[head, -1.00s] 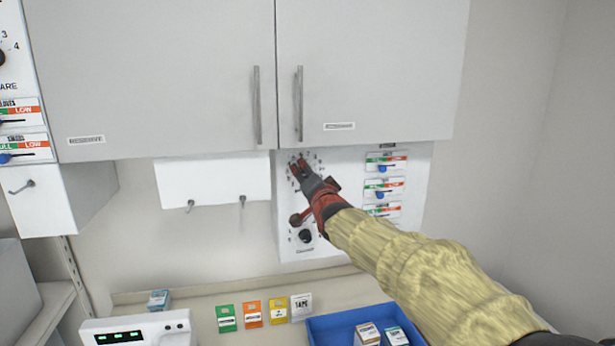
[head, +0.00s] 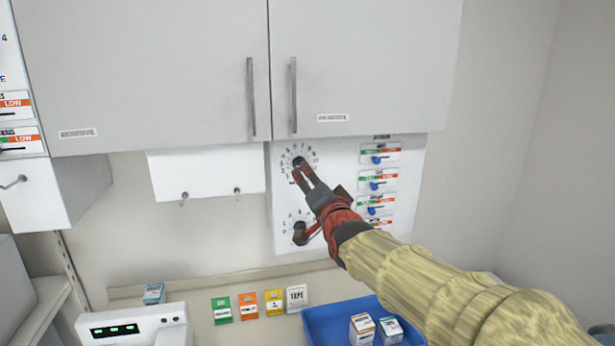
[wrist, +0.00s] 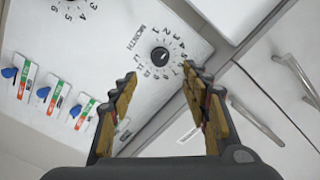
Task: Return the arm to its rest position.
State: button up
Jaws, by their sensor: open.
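My gripper (head: 308,178) is red and dark grey, on an arm in a yellow sleeve that enters from the lower right. It reaches up toward the white control panel (head: 345,160) under the wall cabinets. The upper black dial (head: 299,162) is just beyond the fingertips. In the wrist view the two fingers (wrist: 158,88) stand apart with nothing between them, and the dial (wrist: 160,57), marked MONTH, shows clear ahead of them. The lower dial (head: 300,228) is partly covered by the gripper.
Blue sliders (head: 377,160) line the panel's right side. Cabinet doors (head: 365,60) with bar handles hang above. Below are a blue tray (head: 320,325) with small boxes, coloured packets (head: 248,307) and a white device (head: 135,328). The right wall is bare.

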jog(key=shift+s+d, duration=0.2)
jog(key=shift+s, duration=0.5)
jog(key=s+d+f+n+g+h, duration=0.1)
jog(key=s+f+n+g, duration=0.3)
jog(key=f, duration=0.5)
jog(key=s+d+f+n+g+h, duration=0.1)
jog(key=s+d+f+g, duration=0.15)
jog(key=s+f, duration=0.45)
jog(key=s+d+f+g+h, duration=0.1)
jog(key=s+d+f, duration=0.1)
jog(key=s+d, duration=0.3)
jog(key=s+d+f+n+g+h, duration=0.1)
jog(key=s+d, duration=0.5)
jog(key=s, duration=0.8)
jog(key=s+d+f+g+h, duration=0.1)
jog(key=s+d+f+g, duration=0.2)
jog(key=s, duration=0.7)
jog(key=shift+d+f+n, duration=0.4)
jog(key=shift+d+f, duration=0.8)
jog(key=shift+d, duration=0.1)
